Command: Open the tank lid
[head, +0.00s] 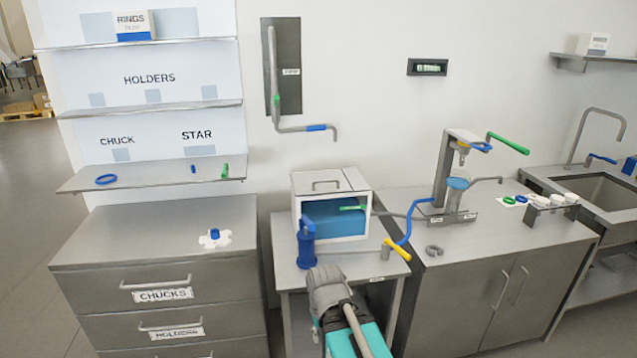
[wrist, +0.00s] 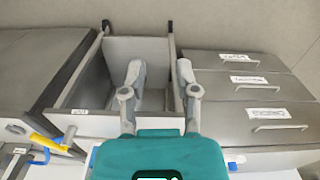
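The tank (head: 360,222), a white box with blue contents showing through its front, stands on the small middle table. Its lid (head: 345,180) lies flat on top, closed, with a grey handle (head: 326,184). A green-handled valve (head: 352,208) is on its front. My arm rises from the bottom of the head view in front of the table; the fingers are hidden there. In the wrist view my gripper (wrist: 158,82) has its two fingers apart with nothing between them. It points down towards the table's open lower frame, away from the lid. I cannot make out the lid in the wrist view.
A blue cylinder (head: 306,242) stands at the tank's front left. A yellow handle (head: 397,249) with a blue hose is at the right. A grey pipe (head: 303,129) hangs on the wall above the tank. Drawers (head: 163,295) stand left, a cabinet (head: 490,300) right.

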